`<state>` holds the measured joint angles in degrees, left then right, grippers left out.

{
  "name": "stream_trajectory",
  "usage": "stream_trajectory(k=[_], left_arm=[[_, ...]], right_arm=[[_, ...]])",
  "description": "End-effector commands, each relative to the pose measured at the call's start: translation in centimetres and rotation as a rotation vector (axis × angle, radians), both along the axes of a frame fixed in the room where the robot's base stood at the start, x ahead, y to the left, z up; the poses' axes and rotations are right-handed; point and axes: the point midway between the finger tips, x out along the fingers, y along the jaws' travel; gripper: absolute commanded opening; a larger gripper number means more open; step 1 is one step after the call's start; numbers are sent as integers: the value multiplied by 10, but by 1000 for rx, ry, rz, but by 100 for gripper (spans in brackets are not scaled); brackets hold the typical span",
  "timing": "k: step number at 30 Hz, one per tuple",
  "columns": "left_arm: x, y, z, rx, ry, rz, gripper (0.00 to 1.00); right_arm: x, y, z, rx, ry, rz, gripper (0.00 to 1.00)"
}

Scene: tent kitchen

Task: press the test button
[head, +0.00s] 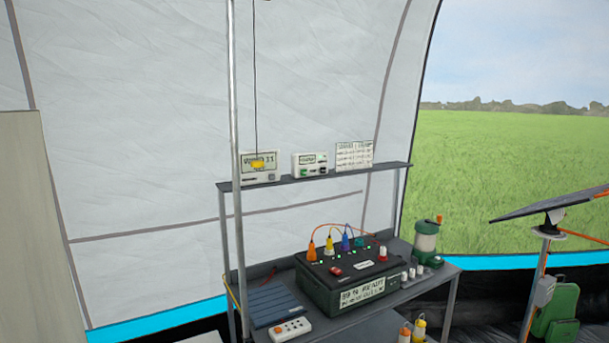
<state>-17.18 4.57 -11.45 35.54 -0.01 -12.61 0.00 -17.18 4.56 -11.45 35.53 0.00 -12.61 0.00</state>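I cannot make out which button is the test button; the labels are too small to read. A white box with a display and a grey button (260,172) stands on the left of the upper shelf. A second white box with a small display and green and dark controls (310,165) stands beside it. A black power box (345,280) on the lower bench has coloured plugs and a red switch (336,271) on top. A white strip with orange and pale buttons (289,330) lies at the bench front. Neither of my grippers is in view.
A metal pole (236,130) stands in front of the shelf's left end. A white card (354,155), a blue ribbed panel (276,303), a green-lidded jar (427,237) and a solar panel (550,204) are around.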

Motion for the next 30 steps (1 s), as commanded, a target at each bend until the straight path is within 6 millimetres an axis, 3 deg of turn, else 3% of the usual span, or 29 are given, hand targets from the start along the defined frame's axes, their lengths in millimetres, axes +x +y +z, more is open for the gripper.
stream_trajectory(k=[1,4,30], left_arm=[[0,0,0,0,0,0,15],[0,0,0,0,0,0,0],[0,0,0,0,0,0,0]], right_arm=[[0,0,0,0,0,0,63],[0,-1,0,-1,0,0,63],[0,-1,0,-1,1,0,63]])
